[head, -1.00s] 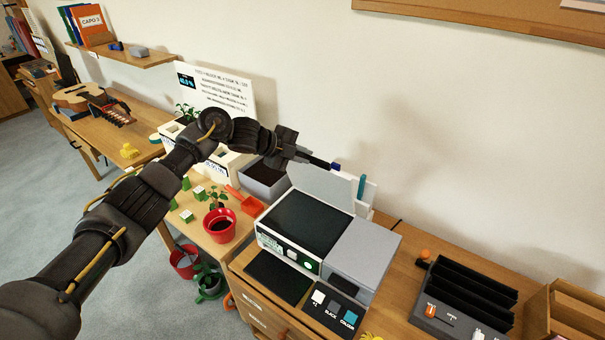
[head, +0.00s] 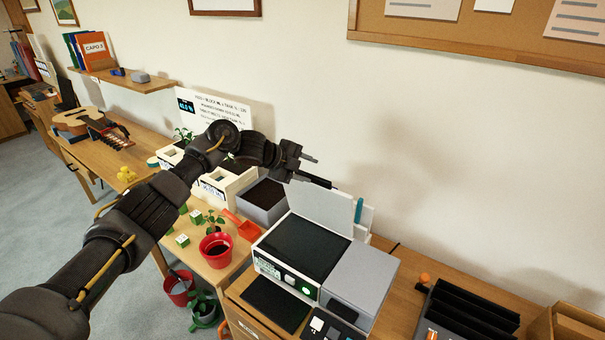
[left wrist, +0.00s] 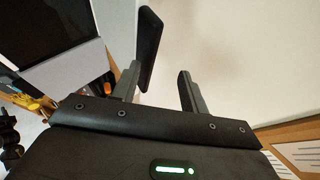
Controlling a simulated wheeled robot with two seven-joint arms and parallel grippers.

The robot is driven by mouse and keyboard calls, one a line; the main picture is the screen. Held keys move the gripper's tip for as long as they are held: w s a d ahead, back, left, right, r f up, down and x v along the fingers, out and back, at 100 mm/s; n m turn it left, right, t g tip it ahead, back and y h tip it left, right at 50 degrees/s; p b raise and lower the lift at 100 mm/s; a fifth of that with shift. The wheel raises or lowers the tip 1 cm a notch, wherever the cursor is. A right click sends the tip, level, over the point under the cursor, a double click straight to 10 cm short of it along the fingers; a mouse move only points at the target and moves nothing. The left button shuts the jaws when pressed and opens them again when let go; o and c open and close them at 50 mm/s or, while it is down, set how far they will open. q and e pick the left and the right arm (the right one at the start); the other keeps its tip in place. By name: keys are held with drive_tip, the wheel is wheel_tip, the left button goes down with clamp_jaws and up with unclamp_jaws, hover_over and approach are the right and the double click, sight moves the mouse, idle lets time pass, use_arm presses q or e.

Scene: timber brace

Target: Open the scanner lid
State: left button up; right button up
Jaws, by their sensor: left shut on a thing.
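The scanner (head: 305,246) has a dark glass top and a grey side unit. Its light grey lid (head: 322,206) stands raised, near upright, at the back of the glass in the head view. My left gripper (head: 314,170) is at the lid's top edge. A dark bar (left wrist: 150,45) lies against the inner side of one finger in the left wrist view. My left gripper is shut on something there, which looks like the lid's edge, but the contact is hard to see. My right gripper is not in view.
A dark-filled grey bin (head: 266,197), an orange scoop (head: 241,226) and a red plant pot (head: 216,252) stand left of the scanner. A black slotted rack (head: 465,315) is at the right. A teal stick (head: 358,210) stands behind the lid. The wall is close behind.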

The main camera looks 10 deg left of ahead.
use_arm(q)
drive_tip(key=shift+o, duration=0.2)
drive_tip(key=shift+w+d+r, duration=0.1)
drive_tip(key=shift+d+r, duration=0.05)
drive_tip(key=shift+r, duration=0.05)
drive_tip(key=b+v, duration=0.3)
drive_tip(key=v, duration=0.7)
drive_tip(key=shift+s+a+b, duration=0.3)
drive_tip(key=shift+a, duration=0.05)
drive_tip(key=shift+s+a+r, duration=0.1)
